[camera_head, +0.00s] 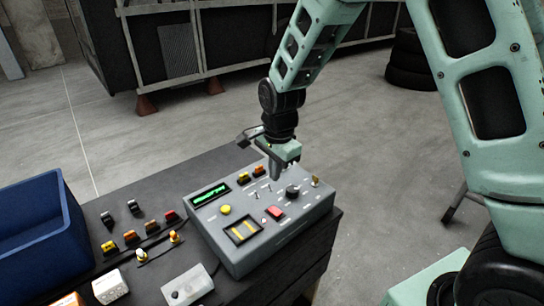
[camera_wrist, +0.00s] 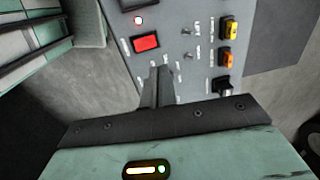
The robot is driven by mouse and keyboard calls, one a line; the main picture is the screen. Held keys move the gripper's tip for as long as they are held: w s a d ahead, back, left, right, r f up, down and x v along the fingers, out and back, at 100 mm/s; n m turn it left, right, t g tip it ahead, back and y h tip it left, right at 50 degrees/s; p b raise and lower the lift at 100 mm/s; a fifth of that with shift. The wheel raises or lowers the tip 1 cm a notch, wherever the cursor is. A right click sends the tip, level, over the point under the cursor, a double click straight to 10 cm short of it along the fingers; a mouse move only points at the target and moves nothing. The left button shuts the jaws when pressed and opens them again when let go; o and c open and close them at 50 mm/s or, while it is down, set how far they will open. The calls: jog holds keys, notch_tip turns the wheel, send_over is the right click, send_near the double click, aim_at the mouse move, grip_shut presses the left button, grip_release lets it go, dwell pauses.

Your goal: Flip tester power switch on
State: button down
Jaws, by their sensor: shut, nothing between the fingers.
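The tester (camera_head: 240,262) is a grey box with a sloped panel, standing on a dark bench. Its panel carries a lit green display (camera_head: 210,194), a red rectangular switch (camera_head: 275,211), small metal toggles (camera_head: 254,194), a black knob (camera_head: 292,190) and a yellow button (camera_head: 225,209). In the wrist view the red switch (camera_wrist: 145,42) has a small lit lamp (camera_wrist: 138,20) beside it. The labels are too small to read, so I cannot tell which one is power. My gripper (camera_head: 275,173) is shut and empty, pointing down over the panel's far part. Its fingers (camera_wrist: 157,82) hide some panel there.
A blue bin (camera_head: 40,235) stands on the bench at left. Tyres (camera_head: 408,60) stand on the floor behind.

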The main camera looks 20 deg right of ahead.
jog(key=shift+w+a+r+b, duration=0.1)
jog(key=shift+w+r+b, duration=0.05)
jog(key=shift+r, duration=1)
jog(key=shift+w+r+b, duration=0.15)
jog(key=shift+r, duration=1)
jog(key=s+a+r+n, duration=0.1)
jog(key=s+a+n, duration=0.3)
jog(key=s+n, duration=0.7)
jog(key=s+a+r+n+g+b, duration=0.1)
jog(key=s+a+n, duration=0.3)
jog(key=s+n, duration=0.7)
jog(key=s, duration=0.6)
jog(key=shift+s, duration=0.25)
